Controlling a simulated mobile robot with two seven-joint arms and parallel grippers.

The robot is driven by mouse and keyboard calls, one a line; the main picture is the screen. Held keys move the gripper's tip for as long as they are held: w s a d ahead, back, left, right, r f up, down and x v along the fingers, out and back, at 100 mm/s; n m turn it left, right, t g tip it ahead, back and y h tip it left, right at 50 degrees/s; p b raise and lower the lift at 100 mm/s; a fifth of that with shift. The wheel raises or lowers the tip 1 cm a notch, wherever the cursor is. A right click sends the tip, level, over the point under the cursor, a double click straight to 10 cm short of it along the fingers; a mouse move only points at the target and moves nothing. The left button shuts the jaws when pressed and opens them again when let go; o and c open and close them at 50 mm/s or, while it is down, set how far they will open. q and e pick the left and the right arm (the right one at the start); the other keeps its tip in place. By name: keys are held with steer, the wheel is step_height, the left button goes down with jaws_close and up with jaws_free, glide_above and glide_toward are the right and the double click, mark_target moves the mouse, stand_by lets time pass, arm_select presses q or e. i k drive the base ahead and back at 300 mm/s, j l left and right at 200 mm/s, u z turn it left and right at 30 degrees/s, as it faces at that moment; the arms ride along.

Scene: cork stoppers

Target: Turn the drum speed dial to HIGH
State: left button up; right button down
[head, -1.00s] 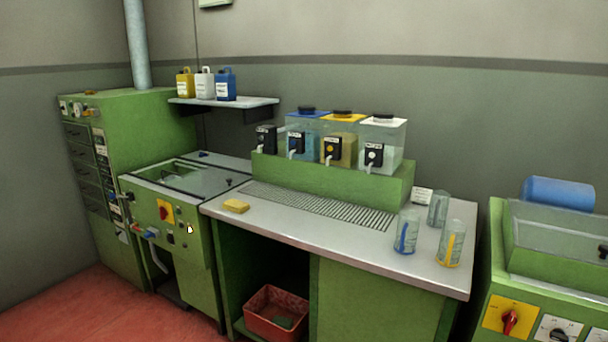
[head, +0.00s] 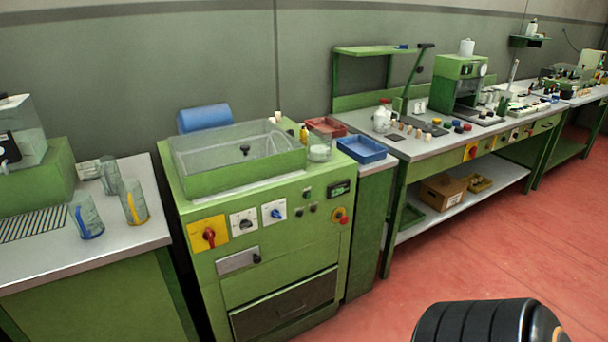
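A green drum machine (head: 262,275) stands left of the middle in the head view, with a clear-lidded tub (head: 240,155) on top. Its front carries a red rotary switch on a yellow plate (head: 208,235), a dial on a white plate (head: 243,222) and a blue-knobbed dial on a white plate (head: 276,213). The lettering is too small to read, so I cannot tell which is the drum speed dial or its setting. Neither gripper is in view.
A bench with measuring jugs (head: 134,203) stands left of the machine. A blue tray (head: 362,149) and a long workbench (head: 420,146) are on the right. A cardboard box (head: 442,192) sits on its lower shelf. Red floor (head: 480,250) is open in front.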

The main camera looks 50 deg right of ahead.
mark_target(275, 213)
steer(key=z, duration=1.35)
